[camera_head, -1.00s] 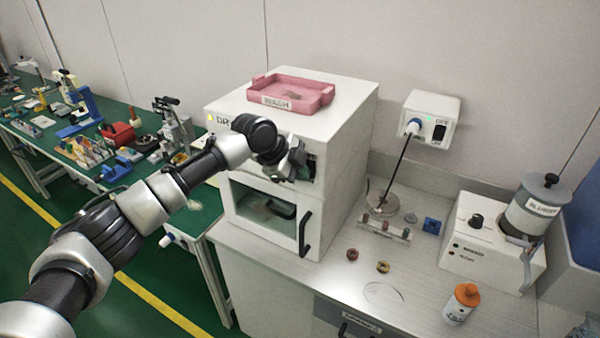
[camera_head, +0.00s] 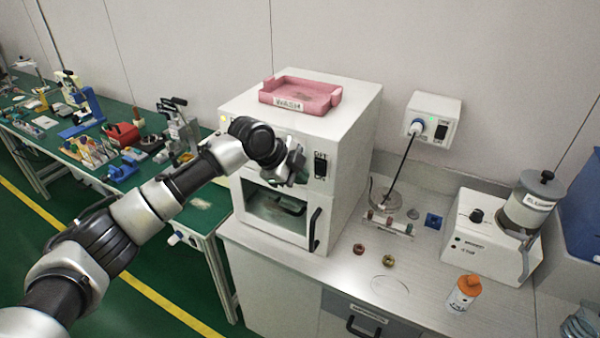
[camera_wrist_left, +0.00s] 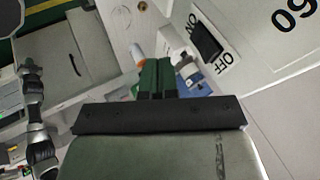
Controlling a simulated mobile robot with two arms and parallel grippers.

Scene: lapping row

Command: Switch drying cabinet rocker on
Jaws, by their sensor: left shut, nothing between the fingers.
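The drying cabinet (camera_head: 345,120) is a white box on the bench. Its black rocker (camera_head: 320,165) sits at the right of the upper front panel, with a label above it. In the left wrist view the rocker (camera_wrist_left: 207,40) lies between ON and OFF lettering; I cannot tell which side is pressed. My left gripper (camera_head: 298,168) is just left of the rocker in the head view, apparently apart from it. Its fingers (camera_wrist_left: 156,72) are shut and empty in the wrist view. The right gripper is not visible.
A pink tray (camera_head: 300,93) sits on the cabinet. The cabinet's lower glass door (camera_head: 275,215) has a black handle. A wall socket box (camera_head: 432,118) has another switch. An orange-capped bottle (camera_head: 464,293), a slurry unit (camera_head: 490,235) and small parts stand on the bench to the right.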

